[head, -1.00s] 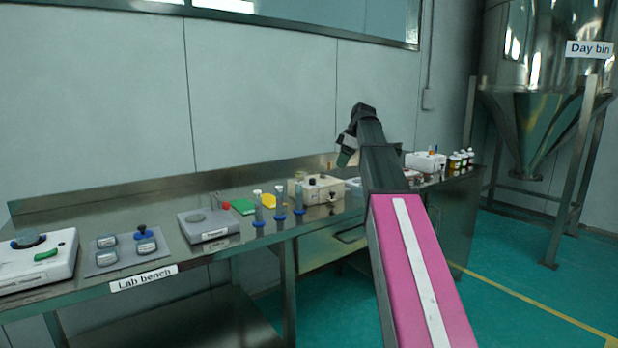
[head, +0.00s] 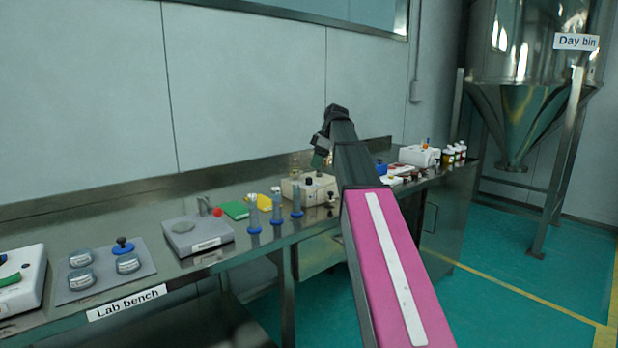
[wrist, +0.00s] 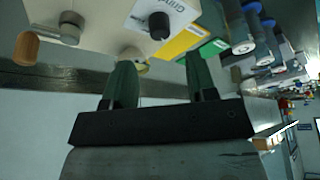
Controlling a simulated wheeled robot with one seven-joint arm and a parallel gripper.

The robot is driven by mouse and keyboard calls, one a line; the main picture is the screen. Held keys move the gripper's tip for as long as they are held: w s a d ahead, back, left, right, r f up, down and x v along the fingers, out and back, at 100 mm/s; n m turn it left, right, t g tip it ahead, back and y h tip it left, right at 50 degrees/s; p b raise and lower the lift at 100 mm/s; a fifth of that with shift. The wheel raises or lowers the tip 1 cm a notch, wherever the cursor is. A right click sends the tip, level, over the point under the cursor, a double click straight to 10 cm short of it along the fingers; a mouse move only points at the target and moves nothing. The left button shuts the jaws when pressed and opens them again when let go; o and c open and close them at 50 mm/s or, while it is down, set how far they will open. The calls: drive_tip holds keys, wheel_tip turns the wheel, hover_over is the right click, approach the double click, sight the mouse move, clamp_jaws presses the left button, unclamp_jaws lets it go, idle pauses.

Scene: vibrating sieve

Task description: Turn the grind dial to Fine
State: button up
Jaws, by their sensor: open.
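The cream grinder box (head: 296,194) stands on the lab bench with a black knob on top. In the wrist view, the black dial (wrist: 159,26) sits by a white label plate (wrist: 180,10) with partly readable lettering; I cannot tell its setting. My gripper (head: 320,158) is above and behind the box in the head view. In the wrist view my gripper (wrist: 160,78) is open, its two green fingers apart with nothing between them. The dial is beyond the fingertips and not touched.
A grey metal knob (wrist: 70,27) and wooden handle (wrist: 26,48) stick out from the box. Blue-based tubes (head: 276,208), a green pad (head: 235,210) and a scale (head: 190,236) are to its left. A white device (head: 418,156) and bottles (head: 455,153) are to the right.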

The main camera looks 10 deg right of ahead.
sight(310, 178)
drive_tip(key=x, duration=0.6)
drive_tip(key=shift+a+f, duration=0.1)
drive_tip(key=shift+f, duration=0.25)
drive_tip(key=c, duration=0.9)
